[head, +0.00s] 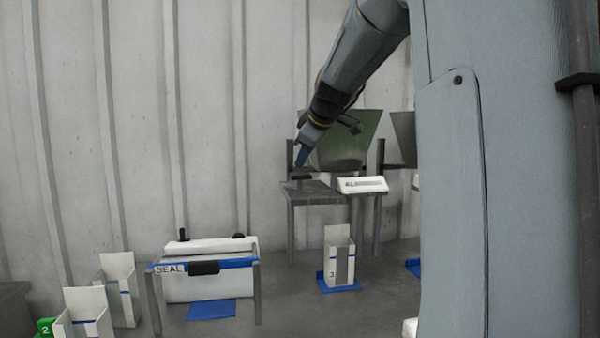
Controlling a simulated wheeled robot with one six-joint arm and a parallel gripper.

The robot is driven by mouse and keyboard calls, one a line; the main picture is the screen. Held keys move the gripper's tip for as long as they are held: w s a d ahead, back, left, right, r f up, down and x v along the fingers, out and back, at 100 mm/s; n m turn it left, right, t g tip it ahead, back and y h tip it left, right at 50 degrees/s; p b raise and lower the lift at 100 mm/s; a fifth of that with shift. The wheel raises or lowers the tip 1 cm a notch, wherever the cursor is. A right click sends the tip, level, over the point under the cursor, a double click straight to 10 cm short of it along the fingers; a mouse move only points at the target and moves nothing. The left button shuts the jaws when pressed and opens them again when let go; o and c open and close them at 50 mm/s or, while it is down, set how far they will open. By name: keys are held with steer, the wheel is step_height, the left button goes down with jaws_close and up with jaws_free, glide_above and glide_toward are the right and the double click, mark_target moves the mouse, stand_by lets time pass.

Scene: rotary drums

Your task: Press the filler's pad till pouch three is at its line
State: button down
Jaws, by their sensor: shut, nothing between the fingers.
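Pouch three (331,258) is a white upright open pouch marked 3, standing on a blue mat (322,280) on the floor. A grey vertical strip shows on its front; its fill level and line are too small to read. The filler has a green hopper (345,140) behind a grey stand (322,199). A small dark pad (303,178) sits on the left of the stand's top. My gripper (301,163) is shut and empty, pointing down just above the pad. I cannot tell whether its blue tips touch the pad.
A white panel (362,184) with small lettering sits right of the pad. A sealer marked SEAL (210,272) stands at lower left. White pouches (119,288) stand further left, with a green tag marked 2 (45,327). My own grey column hides the right side.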

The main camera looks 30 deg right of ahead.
mark_target(301, 174)
steer(key=shift+r, duration=0.1)
steer(key=shift+r+p, duration=1.7)
steer(key=shift+r, duration=0.75)
steer(key=shift+a, duration=0.1)
